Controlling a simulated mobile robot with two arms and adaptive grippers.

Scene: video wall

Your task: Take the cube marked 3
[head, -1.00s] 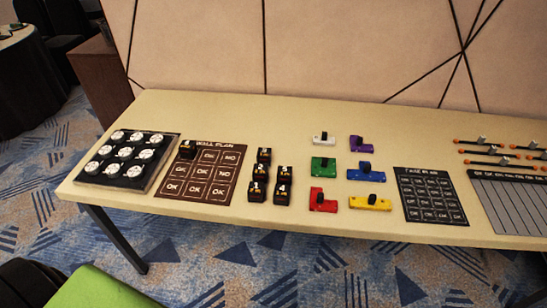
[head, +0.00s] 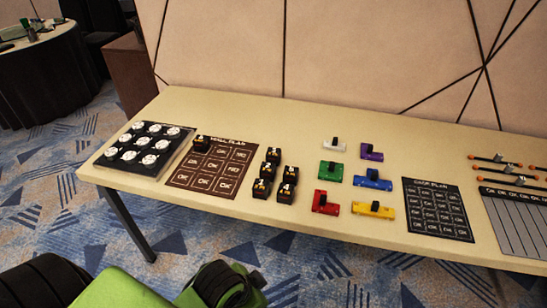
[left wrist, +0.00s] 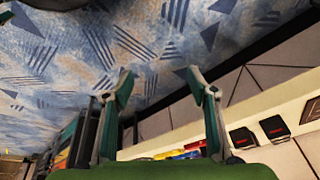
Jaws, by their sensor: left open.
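Several black cubes with small pale and orange marks stand on the table in the head view: a back one (head: 273,155), a middle-left one (head: 267,170), a middle-right one (head: 290,174), a front-left one (head: 261,188) and a front-right one (head: 287,193). Another cube (head: 201,143) sits on the top left cell of the brown wall plan (head: 211,165). I cannot read which is marked 3. My left gripper (left wrist: 166,84) is open and empty in the left wrist view, away from the cubes. Two black blocks with red marks (left wrist: 243,138) (left wrist: 275,127) show there. My right gripper is out of view.
A panel with white round buttons (head: 148,147) lies at the table's left end. Several coloured blocks (head: 373,180), a dark plan card (head: 436,209) and a grey striped board (head: 520,225) lie right of the cubes. The table's front edge (head: 330,227) is between my green arm and the cubes.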

